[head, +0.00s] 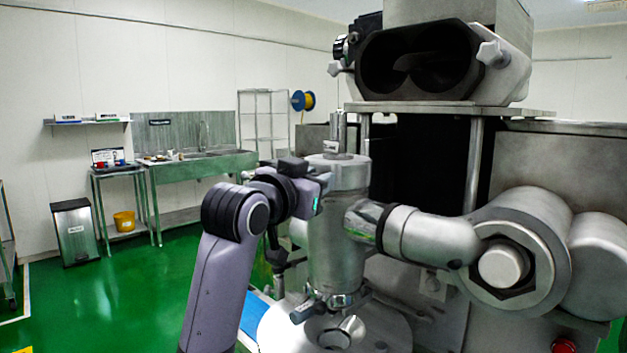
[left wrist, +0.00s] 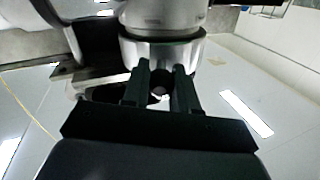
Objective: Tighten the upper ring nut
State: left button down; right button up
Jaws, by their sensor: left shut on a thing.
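The upper ring nut (head: 346,175) is the broad silver collar at the top of the upright metal cylinder (head: 335,240). My left gripper (head: 319,186) reaches it from the left, at collar height. In the left wrist view, the two dark fingers of my left gripper (left wrist: 161,82) meet the lower edge of the silver ring nut (left wrist: 190,50) and are shut on part of it. A dark round gap shows between the fingers. The exact contact is partly hidden by the fingers. My right gripper is in neither view.
A thick metal pipe (head: 440,238) runs right from the cylinder to a large round housing (head: 520,215). A dark double-bored hopper (head: 420,62) stands above. A lower collar (head: 340,299) sits at the cylinder's foot. Green floor (head: 150,290) is open at the left.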

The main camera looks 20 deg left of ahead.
pick_arm(q)
jog(key=shift+d+n+y, duration=0.3)
jog(key=shift+d+y, duration=0.05)
jog(key=shift+y, duration=0.15)
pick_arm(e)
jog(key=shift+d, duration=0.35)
pick_arm(q)
jog(key=c, duration=0.9)
grip_release()
jog(key=s+b, duration=0.1)
jog(key=s, duration=0.6)
jog(key=shift+a, duration=0.15)
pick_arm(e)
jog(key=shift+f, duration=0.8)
pick_arm(q)
jog(key=shift+s, duration=0.1)
